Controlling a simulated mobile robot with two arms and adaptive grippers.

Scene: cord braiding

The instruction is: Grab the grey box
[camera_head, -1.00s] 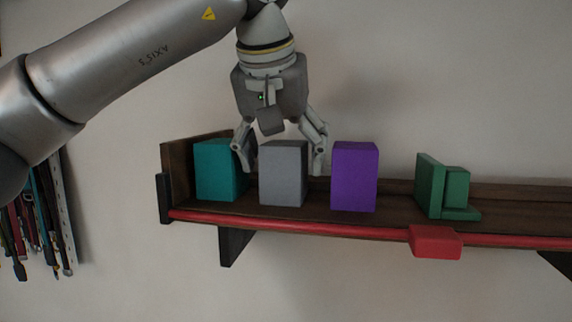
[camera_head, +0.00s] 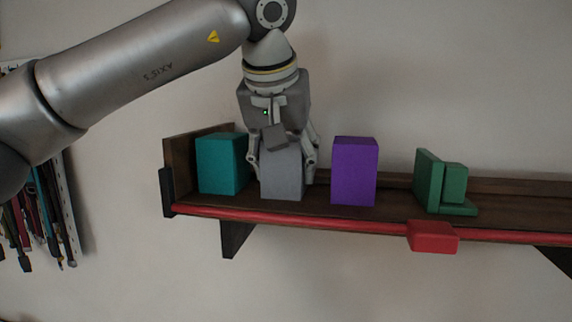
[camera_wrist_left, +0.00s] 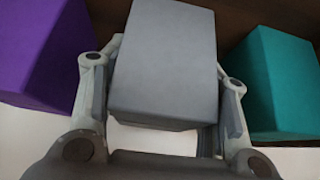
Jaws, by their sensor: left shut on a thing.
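The grey box (camera_head: 283,172) stands upright on the wooden shelf (camera_head: 395,209) between a teal box and a purple box. My left gripper (camera_head: 283,168) has come down over it from above, with one finger on each side, and is shut on it. In the left wrist view the grey box (camera_wrist_left: 166,60) fills the space between the two fingers (camera_wrist_left: 163,88). The upper part of the box is partly hidden by the gripper in the head view. My right gripper is not in view.
The teal box (camera_head: 222,163) stands close on the left, the purple box (camera_head: 354,171) on the right with a small gap. Green blocks (camera_head: 443,183) sit farther right. A red rail (camera_head: 310,222) with a red block (camera_head: 433,237) runs along the shelf front.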

